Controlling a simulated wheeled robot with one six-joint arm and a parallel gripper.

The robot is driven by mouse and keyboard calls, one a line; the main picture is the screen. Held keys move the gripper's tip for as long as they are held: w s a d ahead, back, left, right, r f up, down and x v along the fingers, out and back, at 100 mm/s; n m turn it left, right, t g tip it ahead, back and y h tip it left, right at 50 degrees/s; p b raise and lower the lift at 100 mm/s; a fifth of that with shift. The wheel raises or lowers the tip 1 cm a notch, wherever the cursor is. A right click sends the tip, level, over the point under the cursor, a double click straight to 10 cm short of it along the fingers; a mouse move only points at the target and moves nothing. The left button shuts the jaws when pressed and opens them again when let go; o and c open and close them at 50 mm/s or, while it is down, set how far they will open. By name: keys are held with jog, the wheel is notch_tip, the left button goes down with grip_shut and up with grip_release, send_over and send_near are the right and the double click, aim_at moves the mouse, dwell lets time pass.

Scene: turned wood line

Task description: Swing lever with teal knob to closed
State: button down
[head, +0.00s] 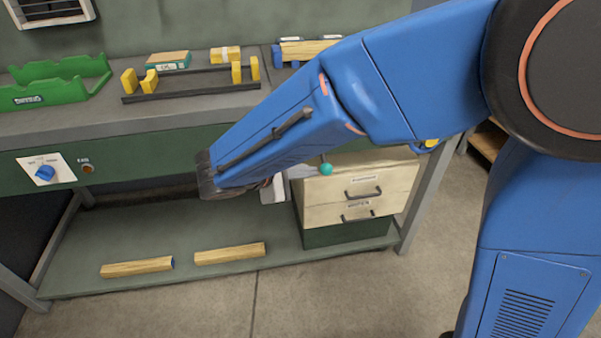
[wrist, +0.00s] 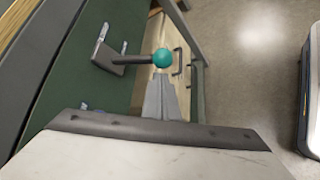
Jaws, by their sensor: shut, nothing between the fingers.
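The teal knob (wrist: 163,58) sits at the end of a dark lever arm (wrist: 130,61) in the wrist view. The lever comes off a dark bracket (wrist: 106,56) on the green bench front and points right in that view. My gripper (wrist: 161,76) is shut and empty, its fingertips right at the knob's near side; I cannot tell whether they touch. In the head view the knob (head: 326,169) shows just right of my gripper's tips (head: 314,171), in front of the drawer unit. My arm hides the bracket and most of the lever there.
The drawer unit (head: 345,207) stands under the bench on the right. A blue rotary switch (head: 45,172) is on the bench front at left. A green cradle (head: 62,80) and a dark rack (head: 190,90) stand on the bench top. Two wood pieces (head: 230,253) lie on the lower shelf.

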aim_at(321, 167)
jog(key=shift+d+r, duration=0.1)
dwell(0.4)
jog(key=shift+s+r+g, duration=0.1)
jog(key=shift+r+g, duration=0.15)
jog(key=shift+g, duration=0.05)
jog(key=shift+n, duration=0.3)
jog(key=shift+s+r+n+g, duration=0.15)
jog(key=shift+r+n+g, duration=0.25)
jog(key=shift+r+g, duration=0.3)
jog(key=shift+s+r+n+g, duration=0.1)
jog(key=shift+r+n+g, duration=0.3)
jog(key=shift+r+g, duration=0.3)
jog(key=shift+r, duration=0.8)
jog(key=shift+w+r, duration=0.25)
jog(key=shift+r, duration=1.7)
